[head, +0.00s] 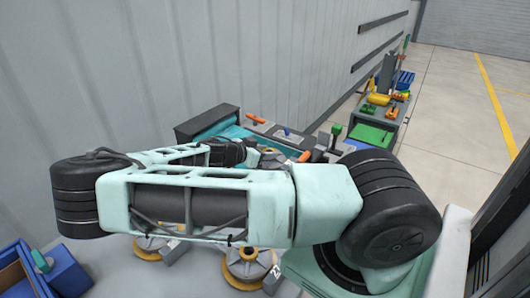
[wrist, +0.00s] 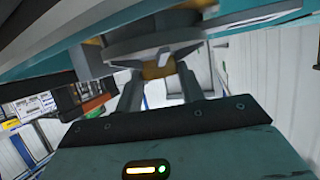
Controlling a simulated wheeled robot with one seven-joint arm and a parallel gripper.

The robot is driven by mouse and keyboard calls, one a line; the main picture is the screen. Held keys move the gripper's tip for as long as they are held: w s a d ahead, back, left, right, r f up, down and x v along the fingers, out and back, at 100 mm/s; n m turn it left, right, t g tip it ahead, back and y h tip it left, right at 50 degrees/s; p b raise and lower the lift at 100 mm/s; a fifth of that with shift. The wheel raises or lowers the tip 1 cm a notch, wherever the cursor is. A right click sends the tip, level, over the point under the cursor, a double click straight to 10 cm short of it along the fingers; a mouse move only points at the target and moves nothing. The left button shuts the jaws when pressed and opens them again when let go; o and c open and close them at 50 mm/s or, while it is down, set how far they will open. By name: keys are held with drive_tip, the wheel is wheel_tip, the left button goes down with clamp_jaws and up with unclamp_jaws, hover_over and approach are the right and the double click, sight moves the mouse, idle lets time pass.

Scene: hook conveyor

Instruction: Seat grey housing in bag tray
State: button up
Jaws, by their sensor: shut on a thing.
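In the wrist view my gripper (wrist: 160,78) has its two grey fingers closed at a brass-coloured stub under a wide grey round part. I take this part to be the grey housing (wrist: 150,46); its far side is out of sight. Teal and grey flat surfaces cross the picture close beyond it, and I cannot tell whether they touch it. In the head view my arm hides the gripper's fingers and the held part. A dark-sided box with a teal inside (head: 228,131) stands behind the arm and may be the bag tray; I cannot tell for certain.
Grey and brass round parts (head: 246,268) sit below my arm. A blue bin (head: 62,272) stands at lower left. A bench with a green mat (head: 370,134) and coloured parts is at the back right. A ribbed wall runs along the left; open floor lies at right.

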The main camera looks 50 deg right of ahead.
sight(265, 162)
drive_tip(key=shift+f+b, duration=1.8)
drive_tip(key=shift+f, duration=0.25)
drive_tip(key=o, duration=1.4)
